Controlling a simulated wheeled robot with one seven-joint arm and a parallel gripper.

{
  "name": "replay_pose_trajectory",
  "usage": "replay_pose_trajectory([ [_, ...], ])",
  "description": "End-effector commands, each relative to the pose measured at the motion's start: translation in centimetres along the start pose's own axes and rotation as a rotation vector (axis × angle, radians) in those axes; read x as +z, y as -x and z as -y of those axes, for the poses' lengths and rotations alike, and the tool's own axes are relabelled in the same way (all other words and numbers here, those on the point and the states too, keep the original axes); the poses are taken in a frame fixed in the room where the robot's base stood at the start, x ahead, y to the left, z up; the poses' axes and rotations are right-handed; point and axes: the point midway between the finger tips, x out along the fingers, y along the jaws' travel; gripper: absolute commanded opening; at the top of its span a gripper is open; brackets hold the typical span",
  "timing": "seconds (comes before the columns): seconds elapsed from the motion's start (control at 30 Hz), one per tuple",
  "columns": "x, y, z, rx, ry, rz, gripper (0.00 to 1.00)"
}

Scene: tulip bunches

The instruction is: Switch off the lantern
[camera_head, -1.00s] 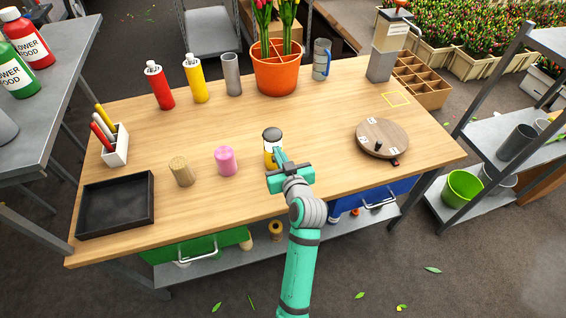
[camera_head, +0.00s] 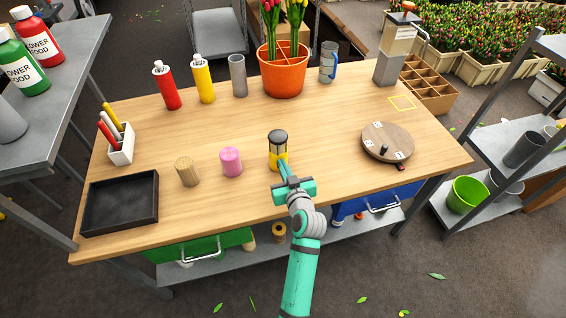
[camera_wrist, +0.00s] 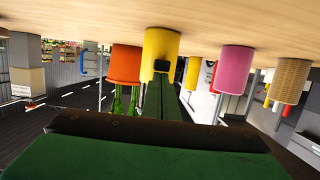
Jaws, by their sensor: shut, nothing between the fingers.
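The lantern (camera_head: 278,145) stands upright on the wooden table, with a yellow base and a dark top. In the wrist view, which is upside down, its yellow base (camera_wrist: 161,45) shows a small dark switch-like part facing me. My gripper (camera_head: 284,168) is shut, with its fingertips at the front of the lantern's base. In the wrist view the closed fingers (camera_wrist: 163,85) point at the dark part and overlap its edge. I cannot tell whether they touch it. Whether the lantern is lit is not clear.
A pink cylinder (camera_head: 231,162) and a tan cylinder (camera_head: 187,171) stand left of the lantern. A round wooden board (camera_head: 374,134) lies to the right. An orange pot (camera_head: 284,78) of tulips stands behind. A black tray (camera_head: 120,219) is at the front left.

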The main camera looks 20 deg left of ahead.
Motion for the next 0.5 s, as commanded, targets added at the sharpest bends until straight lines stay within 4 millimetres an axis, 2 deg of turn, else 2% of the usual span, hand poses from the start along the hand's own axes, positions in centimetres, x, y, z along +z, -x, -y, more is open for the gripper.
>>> replay_pose_trajectory([
  [0.07,0.81,-0.16,-0.04,0.001,0.0,0.003,0.0],
  [0.3,0.98,-0.17,-0.03,0.001,0.0,0.007,0.0],
  [0.5,0.1,0.03,-0.01,0.0,0.0,0.005,0.0],
])
